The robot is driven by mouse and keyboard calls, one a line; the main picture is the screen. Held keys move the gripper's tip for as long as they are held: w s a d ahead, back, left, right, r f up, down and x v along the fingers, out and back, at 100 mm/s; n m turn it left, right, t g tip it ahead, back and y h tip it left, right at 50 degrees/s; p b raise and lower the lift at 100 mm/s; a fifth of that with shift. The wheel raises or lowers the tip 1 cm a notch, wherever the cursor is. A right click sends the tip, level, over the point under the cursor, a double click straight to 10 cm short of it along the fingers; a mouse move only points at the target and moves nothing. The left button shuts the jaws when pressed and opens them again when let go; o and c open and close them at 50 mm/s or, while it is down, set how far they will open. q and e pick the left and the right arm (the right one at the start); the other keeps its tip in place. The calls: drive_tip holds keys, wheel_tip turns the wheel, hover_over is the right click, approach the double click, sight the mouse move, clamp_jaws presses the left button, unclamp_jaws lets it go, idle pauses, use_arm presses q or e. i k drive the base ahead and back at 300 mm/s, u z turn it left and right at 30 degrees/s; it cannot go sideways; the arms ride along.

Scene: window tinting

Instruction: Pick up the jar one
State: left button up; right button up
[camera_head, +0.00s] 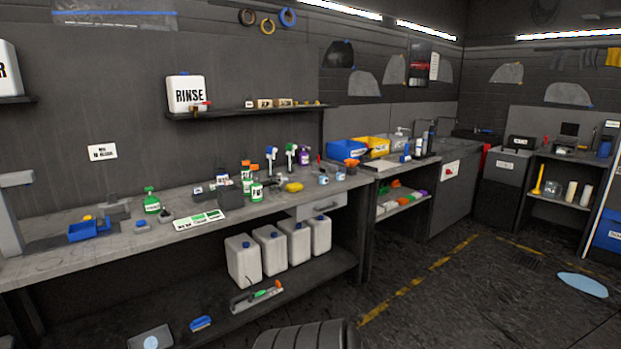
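Two small jar-like containers with pale blue labels stand on the long grey workbench (110,250), near its right part. One is the left jar (323,179) and the other is the right jar (340,175). They are too small to read, so I cannot tell which is jar one. Neither of my grippers is in view.
An orange item (351,162) is just right. White jugs (243,262) stand on the lower shelf. The floor (470,290) at right is largely open.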

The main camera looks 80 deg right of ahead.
sight(323, 179)
drive_tip(key=z, duration=2.95)
